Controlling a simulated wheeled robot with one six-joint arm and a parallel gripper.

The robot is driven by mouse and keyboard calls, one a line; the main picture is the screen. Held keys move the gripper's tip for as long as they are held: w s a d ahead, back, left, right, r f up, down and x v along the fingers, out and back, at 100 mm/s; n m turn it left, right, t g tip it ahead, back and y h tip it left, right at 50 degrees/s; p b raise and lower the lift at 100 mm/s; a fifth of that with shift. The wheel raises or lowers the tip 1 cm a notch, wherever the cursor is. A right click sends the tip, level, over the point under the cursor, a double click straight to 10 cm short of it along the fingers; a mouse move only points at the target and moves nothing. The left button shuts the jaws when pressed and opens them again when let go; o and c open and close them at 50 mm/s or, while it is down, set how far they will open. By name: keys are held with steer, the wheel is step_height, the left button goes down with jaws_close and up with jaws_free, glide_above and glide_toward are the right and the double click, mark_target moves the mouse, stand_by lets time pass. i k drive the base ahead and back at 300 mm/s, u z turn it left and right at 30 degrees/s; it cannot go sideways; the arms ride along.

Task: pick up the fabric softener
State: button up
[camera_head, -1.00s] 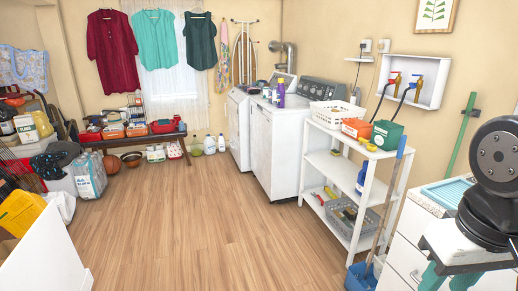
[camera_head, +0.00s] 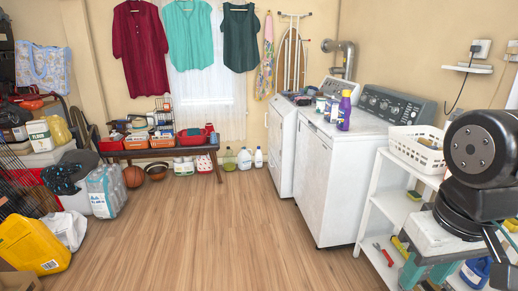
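A purple bottle (camera_head: 344,112) stands upright on top of the near white washing machine (camera_head: 322,165). It looks like the fabric softener, but its label is too small to read. Small containers (camera_head: 328,106) stand close beside it on its left. My gripper is not in view; only a black joint of my arm shows at the right edge, well apart from the bottle.
A white shelf rack (camera_head: 373,205) with a white basket (camera_head: 417,148) stands right of the machines. Several bottles (camera_head: 244,159) stand on the floor by the bench (camera_head: 170,151). A yellow container (camera_head: 32,240) lies at left. The wooden floor (camera_head: 215,235) between is clear.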

mark_target(345, 108)
steer(key=u, duration=0.05)
steer(key=i, duration=2.95)
steer(key=z, duration=0.05)
